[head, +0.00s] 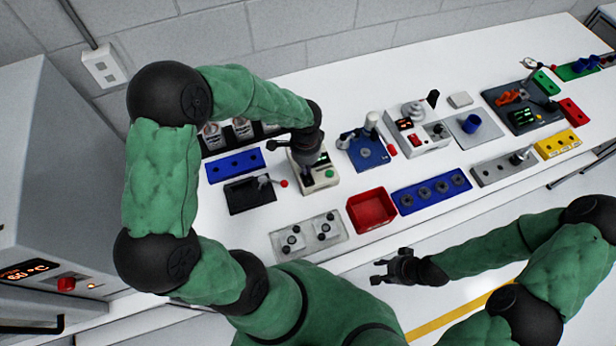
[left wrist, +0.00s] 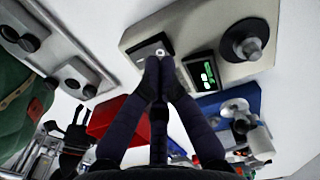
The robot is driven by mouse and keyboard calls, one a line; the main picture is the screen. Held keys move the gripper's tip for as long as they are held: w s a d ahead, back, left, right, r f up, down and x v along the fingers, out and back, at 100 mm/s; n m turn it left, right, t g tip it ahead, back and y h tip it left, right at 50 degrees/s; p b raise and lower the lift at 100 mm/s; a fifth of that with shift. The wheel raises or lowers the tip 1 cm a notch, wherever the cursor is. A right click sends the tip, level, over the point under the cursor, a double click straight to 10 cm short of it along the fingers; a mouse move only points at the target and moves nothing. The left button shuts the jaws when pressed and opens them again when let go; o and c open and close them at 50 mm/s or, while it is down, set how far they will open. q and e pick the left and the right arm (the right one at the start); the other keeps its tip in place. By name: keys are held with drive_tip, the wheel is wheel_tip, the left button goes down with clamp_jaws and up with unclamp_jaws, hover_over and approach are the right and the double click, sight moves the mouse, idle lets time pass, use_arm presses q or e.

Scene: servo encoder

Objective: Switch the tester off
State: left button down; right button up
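The beige box with a green-lit display looks like the tester (head: 322,182); it stands on the bench under my left arm. In the left wrist view the tester (left wrist: 205,38) shows its lit display (left wrist: 204,72), a round grey knob (left wrist: 246,42) and a grey plate (left wrist: 150,47) with a small pale part. My left gripper (left wrist: 160,62) has its fingertips together at that plate, with nothing seen between them. Whether they touch it, and the switch's position, I cannot tell. My right gripper (head: 378,270) is open and empty before the bench's front edge.
A blue block (head: 235,166) and a black plate with a red-tipped lever (head: 250,195) lie left of the tester. A blue fixture (head: 362,150) stands close right.

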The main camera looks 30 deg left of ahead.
use_arm(q)
drive_tip(key=shift+f+b, duration=0.85)
drive_tip(key=shift+f, duration=0.25)
idle(0.6)
drive_tip(key=shift+r+p, duration=2.75)
drive_tip(key=shift+r, duration=0.85)
drive_tip(key=shift+f, duration=0.1)
